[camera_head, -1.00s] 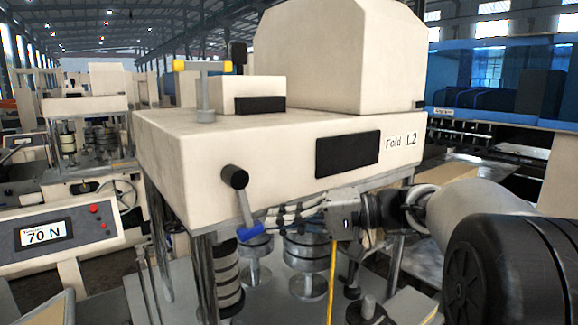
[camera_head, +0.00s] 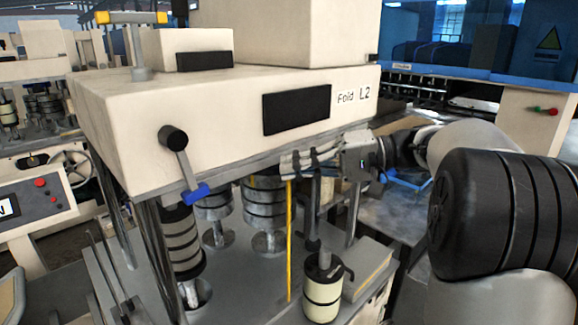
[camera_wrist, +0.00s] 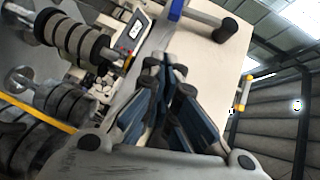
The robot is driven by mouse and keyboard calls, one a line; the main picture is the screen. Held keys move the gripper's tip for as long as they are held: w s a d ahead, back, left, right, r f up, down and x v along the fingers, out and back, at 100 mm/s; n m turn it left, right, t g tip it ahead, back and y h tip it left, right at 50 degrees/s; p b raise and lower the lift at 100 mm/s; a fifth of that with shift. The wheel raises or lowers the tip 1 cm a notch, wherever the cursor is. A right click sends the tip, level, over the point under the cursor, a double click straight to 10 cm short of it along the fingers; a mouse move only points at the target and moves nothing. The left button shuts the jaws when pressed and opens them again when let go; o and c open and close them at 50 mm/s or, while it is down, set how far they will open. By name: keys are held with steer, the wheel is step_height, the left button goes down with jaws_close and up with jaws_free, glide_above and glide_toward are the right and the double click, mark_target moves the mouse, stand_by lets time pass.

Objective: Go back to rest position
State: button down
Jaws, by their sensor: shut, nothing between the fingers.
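My gripper (camera_head: 302,160) is in front of the lower edge of the cream machine marked "Fold L2" (camera_head: 224,120), pointing left. It is shut and holds nothing. In the wrist view my gripper (camera_wrist: 163,75) has its fingers close together, with the cream machine body (camera_wrist: 195,65) behind them. A lever with a black knob and blue end (camera_head: 184,165) hangs on the machine's front, left of my gripper and apart from it.
Below the machine stand several ringed rollers (camera_head: 265,205) and a yellow strip (camera_head: 289,240). A cream-banded black roller (camera_head: 322,288) stands below my gripper. A blue-topped machine (camera_head: 440,45) is at the back right. A control panel (camera_head: 30,207) is at the left.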

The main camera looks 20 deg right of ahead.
steer(key=s+a+f+g+h+b, duration=0.2)
steer(key=s+a+f+h+b, duration=0.15)
steer(key=s+a+f, duration=0.35)
steer(key=s+a+f+g+h+b, duration=0.25)
steer(key=s+a+f+h, duration=0.2)
steer(key=s+f, duration=0.4)
steer(key=s+d+f+n+t+h+b, duration=0.1)
steer(key=s+d+f+h+b, duration=0.1)
steer(key=s+f, duration=0.3)
steer(key=s+d+f+n+t+h+b, duration=0.1)
steer(key=s+f+h+b, duration=0.3)
steer(key=f, duration=0.8)
steer(key=shift+s+d+n+t+h+b, duration=0.3)
steer(key=shift+s+d+t+h+b, duration=0.1)
steer(key=shift+s+d+t, duration=0.25)
